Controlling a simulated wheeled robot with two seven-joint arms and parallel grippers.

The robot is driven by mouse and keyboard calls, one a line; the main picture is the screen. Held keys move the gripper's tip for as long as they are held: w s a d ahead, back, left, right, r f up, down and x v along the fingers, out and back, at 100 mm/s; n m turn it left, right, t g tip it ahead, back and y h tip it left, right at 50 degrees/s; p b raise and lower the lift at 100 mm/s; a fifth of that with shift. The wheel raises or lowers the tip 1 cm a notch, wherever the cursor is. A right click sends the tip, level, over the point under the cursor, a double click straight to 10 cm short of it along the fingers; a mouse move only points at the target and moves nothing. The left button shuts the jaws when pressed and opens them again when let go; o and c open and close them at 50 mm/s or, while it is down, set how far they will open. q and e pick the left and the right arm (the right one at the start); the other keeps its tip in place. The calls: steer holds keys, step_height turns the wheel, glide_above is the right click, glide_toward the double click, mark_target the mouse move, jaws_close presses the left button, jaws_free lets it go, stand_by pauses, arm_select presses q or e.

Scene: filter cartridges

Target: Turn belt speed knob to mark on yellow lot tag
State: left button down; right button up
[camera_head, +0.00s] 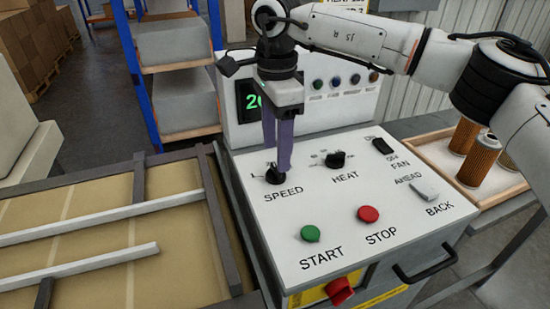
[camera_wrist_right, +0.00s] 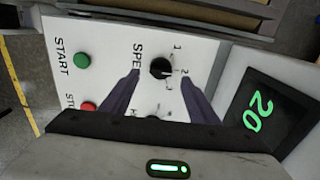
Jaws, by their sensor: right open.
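The black SPEED knob (camera_head: 275,175) sits at the left of the white control panel (camera_head: 400,230). My right gripper (camera_head: 279,168) points down over it, open, with its purple fingers on either side of the knob. In the right wrist view the knob (camera_wrist_right: 160,68) lies between the spread fingertips (camera_wrist_right: 160,76), and I cannot tell whether they touch it. Scale figures 1 and 2 show beside the knob; its exact pointer direction is unclear. A yellow tag (camera_head: 345,5) with black print is cut off at the top edge, so its mark is unreadable. My left gripper is out of view.
The HEAT knob (camera_head: 336,160) and FAN switch (camera_head: 382,146) are right of SPEED. Green START (camera_head: 310,233) and red STOP (camera_head: 368,214) buttons are nearer. A green display (camera_wrist_right: 260,112) reads 20. A tray (camera_head: 435,150) of cartridges stands right; a conveyor (camera_head: 100,235) lies left.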

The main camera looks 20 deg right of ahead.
mark_target(276, 173)
step_height(276, 173, down, 4)
steer(key=shift+r, duration=0.2)
steer(key=shift+f, duration=0.35)
steer(key=c, duration=1.1)
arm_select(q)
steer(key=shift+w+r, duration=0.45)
arm_select(e)
steer(key=shift+o, duration=0.2)
